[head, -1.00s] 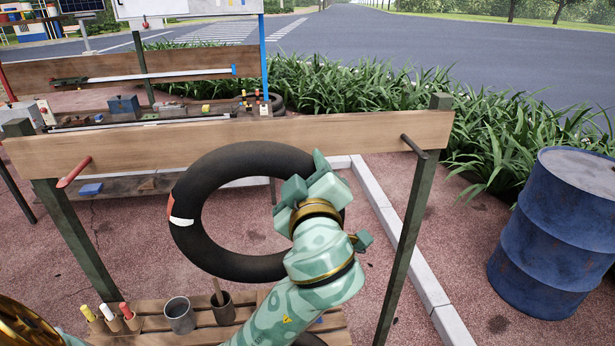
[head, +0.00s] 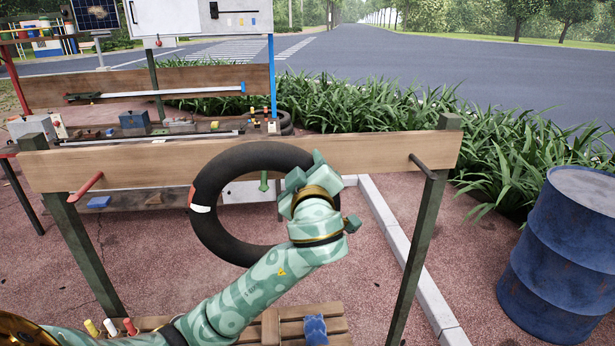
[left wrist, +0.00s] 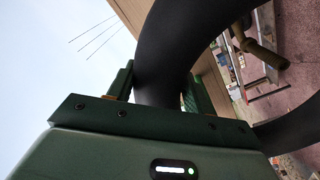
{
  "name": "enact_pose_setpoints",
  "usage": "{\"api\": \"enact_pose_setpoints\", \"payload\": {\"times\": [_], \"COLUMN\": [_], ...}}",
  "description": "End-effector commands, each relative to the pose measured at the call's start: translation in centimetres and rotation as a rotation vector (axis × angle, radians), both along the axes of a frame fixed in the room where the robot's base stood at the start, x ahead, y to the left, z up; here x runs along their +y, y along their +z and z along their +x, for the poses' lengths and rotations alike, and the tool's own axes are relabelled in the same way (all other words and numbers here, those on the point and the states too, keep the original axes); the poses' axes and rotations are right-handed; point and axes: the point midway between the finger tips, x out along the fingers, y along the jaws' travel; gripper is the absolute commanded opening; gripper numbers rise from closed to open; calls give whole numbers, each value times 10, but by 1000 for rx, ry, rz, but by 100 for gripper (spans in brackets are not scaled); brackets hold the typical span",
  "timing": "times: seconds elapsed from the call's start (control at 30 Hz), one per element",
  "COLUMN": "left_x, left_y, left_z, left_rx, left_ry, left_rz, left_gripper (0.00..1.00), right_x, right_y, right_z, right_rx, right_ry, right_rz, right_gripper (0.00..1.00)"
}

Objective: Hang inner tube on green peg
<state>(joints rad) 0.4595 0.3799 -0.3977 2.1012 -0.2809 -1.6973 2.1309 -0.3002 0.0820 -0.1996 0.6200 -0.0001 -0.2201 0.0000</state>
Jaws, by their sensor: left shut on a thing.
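The inner tube (head: 206,222) is a black ring with a red and a white patch on its left side. It hangs upright in front of the wooden board (head: 370,158). My left gripper (head: 302,178) is shut on the ring's right side; the left wrist view shows the tube (left wrist: 168,60) between the fingers (left wrist: 160,92). A green peg (head: 264,182) shows through the ring's opening, near the board's lower edge. I cannot tell whether its tip is inside the ring or behind it. A brownish peg-like part (left wrist: 262,52) shows beyond the tube in the left wrist view.
A red peg (head: 86,187) sticks out at the board's left, a dark peg (head: 422,166) at its right. Dark posts (head: 418,250) hold the board. A slatted wooden platform (head: 335,312) lies below. A blue barrel (head: 562,255) stands right; a cluttered bench is behind.

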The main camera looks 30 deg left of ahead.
Motion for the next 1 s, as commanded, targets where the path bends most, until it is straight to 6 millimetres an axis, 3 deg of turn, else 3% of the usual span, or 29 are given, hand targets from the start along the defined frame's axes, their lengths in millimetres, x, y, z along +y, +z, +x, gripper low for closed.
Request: {"api": "enact_pose_setpoints", "payload": {"times": [0.7, 1.0], "left_x": [41, 40], "left_y": [-3, -22], "left_z": [47, 48], "left_rx": [-1, 0], "left_ry": [2, 1], "left_rz": [2, -1], "left_gripper": [31, 31], "right_x": [3, 3], "right_y": [-10, -26], "right_z": [-1, -3], "right_rx": [2, 7], "right_ry": [-1, -1], "right_rz": [4, 4], "right_gripper": [36, 36]}}
